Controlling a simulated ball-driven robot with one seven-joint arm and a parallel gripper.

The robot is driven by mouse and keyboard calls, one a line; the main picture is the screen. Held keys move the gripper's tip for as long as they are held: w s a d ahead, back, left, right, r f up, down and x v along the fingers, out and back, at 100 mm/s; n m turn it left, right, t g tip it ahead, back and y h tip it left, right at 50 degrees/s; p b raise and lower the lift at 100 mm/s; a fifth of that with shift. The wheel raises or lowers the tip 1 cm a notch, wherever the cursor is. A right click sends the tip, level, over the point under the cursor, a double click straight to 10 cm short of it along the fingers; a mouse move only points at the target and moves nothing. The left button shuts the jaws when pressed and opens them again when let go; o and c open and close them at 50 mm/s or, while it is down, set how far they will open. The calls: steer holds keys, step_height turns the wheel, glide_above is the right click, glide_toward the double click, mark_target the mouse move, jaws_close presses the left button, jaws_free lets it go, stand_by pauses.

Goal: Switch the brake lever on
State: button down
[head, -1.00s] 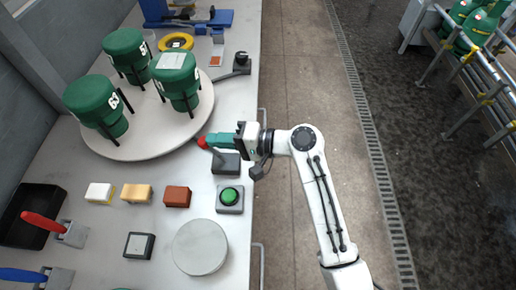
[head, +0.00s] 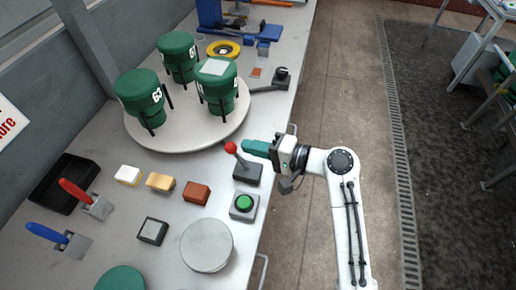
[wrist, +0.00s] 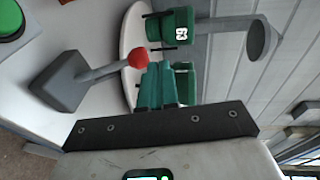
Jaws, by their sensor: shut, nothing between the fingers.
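The lever with a red ball knob (head: 231,147) and a thin grey shaft stands on a dark grey base (head: 247,173) near the table's right edge. Its shaft leans left and away from the edge. My gripper (head: 245,146) is shut and empty, its green fingers pointing left at knob height just right of the knob. In the wrist view the red knob (wrist: 138,60) sits just left of the shut fingers (wrist: 158,72), and the shaft runs down to the base (wrist: 68,82). Whether fingers and knob touch, I cannot tell.
A green button (head: 244,203) sits just in front of the lever. A round turntable (head: 190,137) with green canisters stands behind left. A black-knobbed lever (head: 280,76) is farther back. The aisle right of the table is clear.

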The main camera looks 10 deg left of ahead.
steer(key=s+d+r+b, duration=0.1)
steer(key=d+r+b, duration=0.1)
steer(key=d+r, duration=0.3)
steer(key=v, duration=0.4)
steer(key=shift+f, duration=0.3)
steer(key=shift+d, duration=0.1)
steer(key=s+d+f+h, duration=0.4)
steer(key=s+d+f, duration=0.15)
steer(key=f, duration=0.25)
steer(key=s+d+f+h, duration=0.4)
steer(key=s+d+f, duration=0.1)
steer(key=d+f, duration=0.25)
steer(key=s+d+f+g+h, duration=0.1)
steer(key=s+d+h, duration=0.3)
steer(key=s+d, duration=0.4)
steer(key=s+d+f+n+g+h, duration=0.1)
steer(key=s+d+f+h, duration=0.3)
steer(key=s+d, duration=0.3)
steer(key=s, duration=0.3)
steer(key=shift+s+d, duration=0.35)
